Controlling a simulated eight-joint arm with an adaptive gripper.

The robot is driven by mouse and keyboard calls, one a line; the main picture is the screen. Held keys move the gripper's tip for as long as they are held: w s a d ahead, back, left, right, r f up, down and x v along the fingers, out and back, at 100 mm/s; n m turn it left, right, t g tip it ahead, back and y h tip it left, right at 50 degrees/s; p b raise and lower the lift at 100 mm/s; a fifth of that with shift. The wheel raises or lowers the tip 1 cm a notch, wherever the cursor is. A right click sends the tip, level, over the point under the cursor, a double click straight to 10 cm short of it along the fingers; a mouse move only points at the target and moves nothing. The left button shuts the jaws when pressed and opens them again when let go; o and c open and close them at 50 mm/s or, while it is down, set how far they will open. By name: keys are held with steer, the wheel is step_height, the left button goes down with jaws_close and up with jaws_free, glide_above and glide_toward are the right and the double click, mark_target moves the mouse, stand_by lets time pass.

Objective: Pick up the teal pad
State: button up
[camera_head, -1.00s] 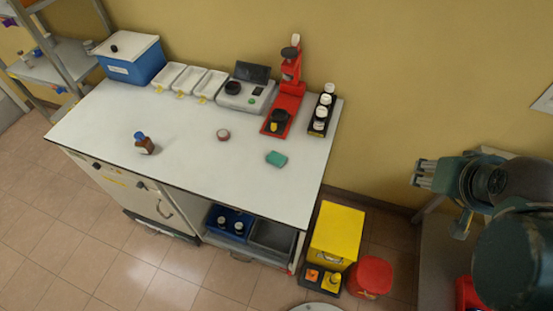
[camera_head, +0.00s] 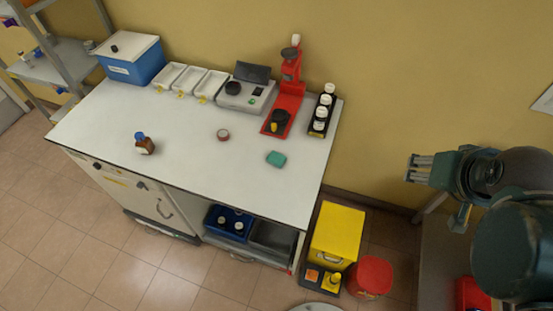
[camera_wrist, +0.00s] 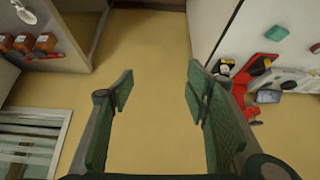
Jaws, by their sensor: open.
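The teal pad (camera_head: 276,159) lies flat on the white bench top (camera_head: 185,135), toward its right end, in the head view. My gripper (camera_head: 410,170) is at the right of the head view, well to the right of the bench and apart from the pad. In the wrist view my gripper (camera_wrist: 160,90) has its two green fingers wide apart with nothing between them.
A red stand (camera_head: 288,95) and a black rack of white-capped bottles (camera_head: 321,115) stand behind the pad. A small round tin (camera_head: 223,135) and a brown bottle (camera_head: 145,145) are to its left. A yellow box (camera_head: 336,233) and red bin (camera_head: 370,276) stand on the floor.

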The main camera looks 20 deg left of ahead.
steer(key=w+a+n+g+p, duration=0.15)
steer(key=w+a+n, duration=0.25)
steer(key=w+a, duration=0.45)
steer(key=n+g+p, duration=0.4)
steer(key=n+g, duration=0.2)
steer(key=n, duration=0.5)
glide_above(277, 158)
steer(key=shift+t, duration=0.25)
step_height(277, 158, down, 20)
steer(key=shift+f, duration=0.1)
steer(key=shift+f, duration=1.3)
